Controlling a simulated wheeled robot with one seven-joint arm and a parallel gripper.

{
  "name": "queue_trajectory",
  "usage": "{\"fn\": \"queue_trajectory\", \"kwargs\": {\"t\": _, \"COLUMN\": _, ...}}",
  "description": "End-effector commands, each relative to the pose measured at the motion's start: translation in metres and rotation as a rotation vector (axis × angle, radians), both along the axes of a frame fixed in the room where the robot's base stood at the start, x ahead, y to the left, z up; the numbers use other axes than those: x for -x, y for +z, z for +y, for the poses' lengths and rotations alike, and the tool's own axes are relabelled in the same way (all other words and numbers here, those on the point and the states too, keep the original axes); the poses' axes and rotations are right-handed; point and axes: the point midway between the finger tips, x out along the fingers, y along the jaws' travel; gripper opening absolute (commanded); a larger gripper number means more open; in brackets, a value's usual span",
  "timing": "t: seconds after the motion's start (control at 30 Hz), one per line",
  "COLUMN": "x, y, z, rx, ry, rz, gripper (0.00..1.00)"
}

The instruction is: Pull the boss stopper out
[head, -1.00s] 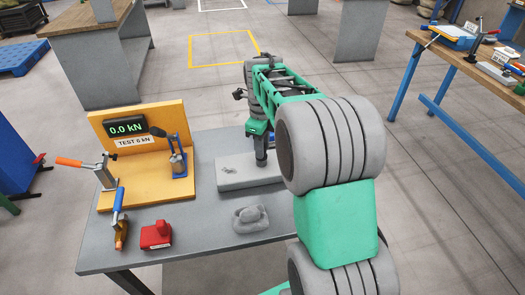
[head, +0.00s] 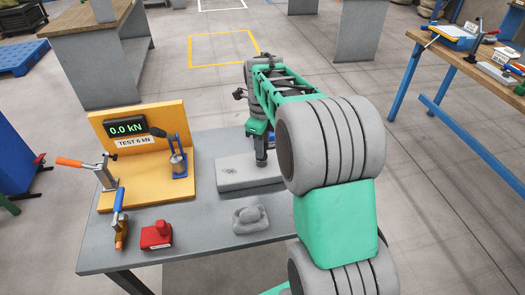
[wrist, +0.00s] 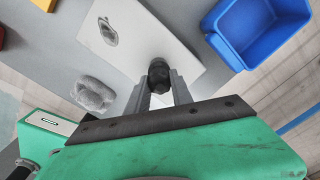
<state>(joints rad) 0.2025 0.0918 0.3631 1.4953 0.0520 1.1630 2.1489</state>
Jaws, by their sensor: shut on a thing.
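My gripper (wrist: 161,88) is shut on a dark, rounded, knob-like piece (wrist: 158,72), which looks like the boss stopper. In the wrist view it sits between the two grey fingers, over the edge of a pale slab (wrist: 135,45). In the head view my gripper (head: 261,160) points down at the right part of the same slab (head: 252,181), and the arm hides part of that area. I cannot tell whether the dark piece is seated in something below or free of it.
A grey moulded lump (head: 250,216) lies in front of the slab. A red block (head: 156,235) and a yellow test stand (head: 150,180) with clamps, reading 0.0 kN, are left. A blue bin (wrist: 250,30) lies right in the wrist view. The table front between is clear.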

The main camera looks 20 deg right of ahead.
Motion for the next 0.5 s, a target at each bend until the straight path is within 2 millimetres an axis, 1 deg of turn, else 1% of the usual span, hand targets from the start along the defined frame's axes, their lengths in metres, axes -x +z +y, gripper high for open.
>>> {"fn": "queue_trajectory", "kwargs": {"t": 0.5, "x": -0.0002, "y": 0.0106, "z": 0.0000, "rx": 0.000, "ry": 0.000, "rz": -0.001, "gripper": 0.00}}
